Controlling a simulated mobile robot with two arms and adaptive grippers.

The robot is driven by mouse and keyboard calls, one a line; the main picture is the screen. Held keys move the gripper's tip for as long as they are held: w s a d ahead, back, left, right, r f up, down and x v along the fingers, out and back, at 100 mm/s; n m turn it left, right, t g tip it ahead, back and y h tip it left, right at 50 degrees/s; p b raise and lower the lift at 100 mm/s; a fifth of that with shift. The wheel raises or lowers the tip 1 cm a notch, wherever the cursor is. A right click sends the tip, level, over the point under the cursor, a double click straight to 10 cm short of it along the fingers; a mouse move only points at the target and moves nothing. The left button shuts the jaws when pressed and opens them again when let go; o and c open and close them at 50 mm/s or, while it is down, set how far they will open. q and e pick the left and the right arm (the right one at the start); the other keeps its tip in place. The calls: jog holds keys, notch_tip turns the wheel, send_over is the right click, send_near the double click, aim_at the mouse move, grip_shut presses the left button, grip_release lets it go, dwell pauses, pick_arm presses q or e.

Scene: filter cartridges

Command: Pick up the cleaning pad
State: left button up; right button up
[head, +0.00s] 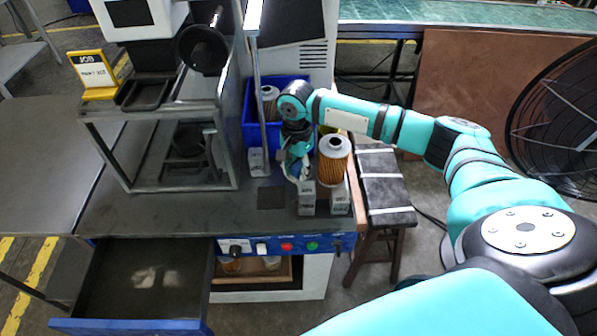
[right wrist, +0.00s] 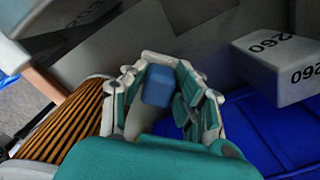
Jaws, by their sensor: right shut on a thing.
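My right gripper (head: 297,172) reaches down over the workbench, just left of an orange pleated filter cartridge (head: 333,160). In the right wrist view its fingers (right wrist: 160,90) are closed around a small blue block, the cleaning pad (right wrist: 158,84). The pad sits between the fingertips; its lower part is hidden by the fingers and palm. In the head view I cannot make the pad out behind the gripper. Whether it touches the bench is not clear. The cartridge also shows at the left of the right wrist view (right wrist: 75,120). My left gripper is not in view.
A blue bin (head: 257,130) with another cartridge (head: 269,98) stands behind the gripper. Pale numbered blocks (head: 307,198) stand close in front and another (head: 258,162) to the left. A metal-framed machine (head: 160,185) fills the left. A drawer (head: 140,285) is open at front left.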

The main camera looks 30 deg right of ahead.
aim_at(296, 168)
grip_shut()
jog(key=shift+s+r, duration=0.1)
jog(key=shift+r, duration=0.1)
notch_tip(296, 168, up, 11)
jog(key=s+a, duration=0.5)
jog(key=s, duration=0.3)
jog(key=s+a+b, duration=0.1)
jog(key=s+a, duration=0.4)
jog(key=s, duration=0.4)
jog(key=shift+a+b, duration=0.25)
jog(key=shift+b, duration=0.05)
jog(key=shift+w, duration=0.1)
